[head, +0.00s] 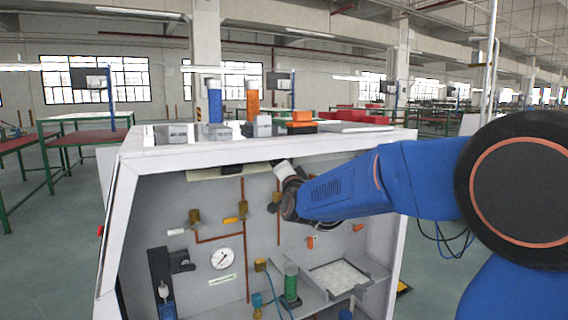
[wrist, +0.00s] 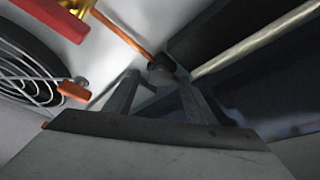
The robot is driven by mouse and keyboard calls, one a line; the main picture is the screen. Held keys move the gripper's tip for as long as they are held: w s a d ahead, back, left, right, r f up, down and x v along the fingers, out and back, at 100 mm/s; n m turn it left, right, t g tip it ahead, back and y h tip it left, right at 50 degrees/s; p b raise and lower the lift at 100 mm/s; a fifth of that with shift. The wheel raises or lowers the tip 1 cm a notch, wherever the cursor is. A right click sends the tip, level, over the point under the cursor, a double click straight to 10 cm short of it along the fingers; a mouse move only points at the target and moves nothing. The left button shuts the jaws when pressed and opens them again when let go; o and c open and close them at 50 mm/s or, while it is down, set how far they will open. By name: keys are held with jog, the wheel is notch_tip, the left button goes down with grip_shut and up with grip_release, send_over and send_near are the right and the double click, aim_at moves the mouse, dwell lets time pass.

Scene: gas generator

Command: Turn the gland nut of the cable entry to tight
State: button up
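A small dark round part (wrist: 161,70), which looks like the gland nut, shows in the wrist view. A pale cable-like rod (wrist: 250,42) runs from near it to the upper right. My gripper (wrist: 158,77) has its two fingers apart, with their tips just short of the dark part or on either side of it. A light gap shows on its left; contact on its right is unclear. In the head view my arm reaches into the generator cabinet (head: 270,152), and it hides the fingers and the nut.
An orange pipe (wrist: 122,35), a fan grille (wrist: 30,75) and an orange tab (wrist: 73,91) lie left of the fingers. On the panel are a gauge (head: 222,258), valves and pipes. A green cylinder (head: 291,281) and a tray (head: 340,277) sit below.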

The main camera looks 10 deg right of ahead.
jog(key=shift+s, duration=0.1)
jog(key=v, duration=1.7)
jog(key=shift+s+a, duration=0.1)
jog(key=c, duration=0.4)
jog(key=w+d+r+n+t+y, duration=0.25)
jog(key=d+n+y, duration=0.3)
jog(key=n, duration=0.75)
jog(key=shift+c, duration=0.2)
jog(key=d+f+n+g+y, duration=0.4)
jog(key=d+n+y, duration=0.15)
jog(key=n, duration=0.65)
jog(key=a+x, duration=0.1)
jog(key=x, duration=1.7)
jog(key=shift+s, duration=0.2)
jog(key=shift+c, duration=0.6)
